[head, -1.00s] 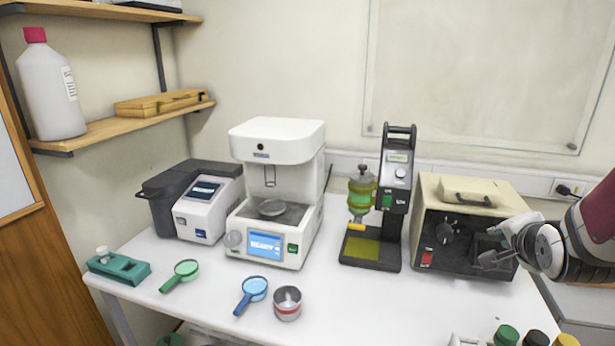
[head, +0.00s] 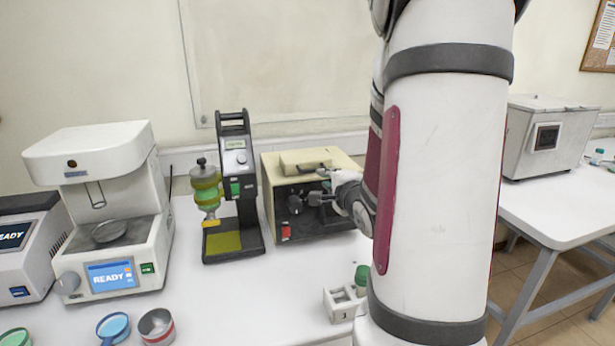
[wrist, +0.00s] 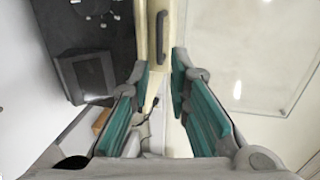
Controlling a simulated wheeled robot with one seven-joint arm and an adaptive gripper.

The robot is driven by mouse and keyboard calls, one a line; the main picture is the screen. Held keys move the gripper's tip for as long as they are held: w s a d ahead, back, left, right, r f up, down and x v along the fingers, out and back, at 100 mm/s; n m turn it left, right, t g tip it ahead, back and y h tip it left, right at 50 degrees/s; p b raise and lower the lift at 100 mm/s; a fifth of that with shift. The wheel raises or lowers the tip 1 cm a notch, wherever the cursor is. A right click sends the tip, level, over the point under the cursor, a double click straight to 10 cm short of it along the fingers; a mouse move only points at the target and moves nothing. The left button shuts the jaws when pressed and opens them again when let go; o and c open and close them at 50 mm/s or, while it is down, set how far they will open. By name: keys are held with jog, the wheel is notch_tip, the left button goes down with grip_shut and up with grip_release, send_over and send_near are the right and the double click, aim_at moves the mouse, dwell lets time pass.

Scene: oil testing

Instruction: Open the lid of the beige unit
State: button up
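The beige unit (head: 268,190) stands on the white bench in the head view, with a dark front carrying a knob and a red switch. Its beige lid (head: 305,162) lies closed on top and has a handle. In the wrist view the handle (wrist: 162,38) shows dark against the beige top, ahead of the fingers and roughly in line with the gap. My gripper (head: 317,186) is by the unit's upper front, right of the knob. In the wrist view my gripper (wrist: 160,72) is open, its teal pads apart with nothing held. Contact with the handle cannot be seen.
A dark stand with a green-yellow vessel (head: 206,192) is close left of the unit. A white READY machine (head: 118,230) stands farther left. A small rack (head: 340,304) with a green-capped bottle is in front. A grey box (head: 540,140) sits on another table.

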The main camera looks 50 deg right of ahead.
aim_at(315, 170)
jog(key=b+x, duration=0.2)
jog(key=x, duration=0.9)
jog(key=shift+w+d+f, duration=0.15)
jog(key=shift+d, duration=0.15)
grip_shut()
